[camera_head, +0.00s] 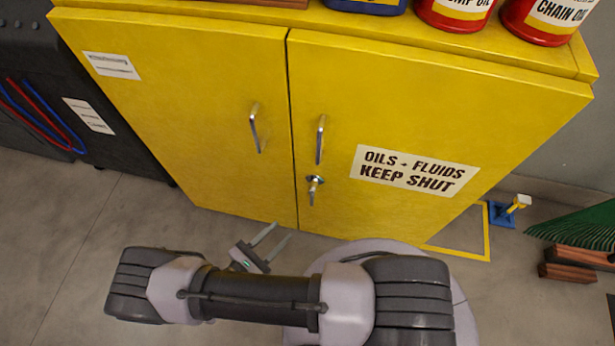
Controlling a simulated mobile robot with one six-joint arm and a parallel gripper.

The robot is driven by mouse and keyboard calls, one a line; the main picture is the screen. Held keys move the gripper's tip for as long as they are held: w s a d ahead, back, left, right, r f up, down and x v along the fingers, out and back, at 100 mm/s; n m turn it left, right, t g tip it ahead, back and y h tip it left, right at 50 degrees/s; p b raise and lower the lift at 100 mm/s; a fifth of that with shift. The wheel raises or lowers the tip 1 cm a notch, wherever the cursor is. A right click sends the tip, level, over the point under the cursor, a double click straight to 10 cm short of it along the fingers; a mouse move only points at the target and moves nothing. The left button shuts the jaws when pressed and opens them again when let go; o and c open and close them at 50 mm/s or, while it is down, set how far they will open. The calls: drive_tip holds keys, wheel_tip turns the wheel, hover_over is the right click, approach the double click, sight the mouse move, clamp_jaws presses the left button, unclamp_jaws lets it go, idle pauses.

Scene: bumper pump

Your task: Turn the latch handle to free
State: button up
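A yellow two-door cabinet (220,120) stands in front of me with both doors closed. The small latch handle (313,190) sits on the right door near the middle seam, below the door pulls, and seems to point downward. A silver pull handle (320,140) is above it, and another pull (255,128) is on the left door. My gripper (276,238) is low, in front of the cabinet's bottom edge, left of and below the latch handle. Its two fingers are apart with nothing visible between them. It is not touching the latch, which is fully in view.
Red containers (455,12) and a blue one (366,5) stand on the cabinet top. A dark unit with red and blue cables (40,115) is at the left. Wooden blocks (575,262) and a green bristled item (580,226) lie at the right. The floor at lower left is clear.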

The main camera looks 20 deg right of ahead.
sight(311, 199)
wheel_tip(311, 199, down, 7)
drive_tip(key=s+d+n+t+y, duration=0.1)
drive_tip(key=d+n+t+y, duration=0.15)
drive_tip(key=n+t, duration=0.25)
drive_tip(key=b+x, duration=0.3)
drive_tip(key=x, duration=1.2)
drive_tip(key=shift+d+b, duration=0.3)
drive_tip(key=shift+d, duration=0.15)
drive_tip(key=shift+w+d+r, duration=0.15)
drive_tip(key=shift+w+d, duration=0.25)
drive_tip(key=shift+w, duration=0.1)
drive_tip(key=shift+c, duration=0.3)
clamp_jaws()
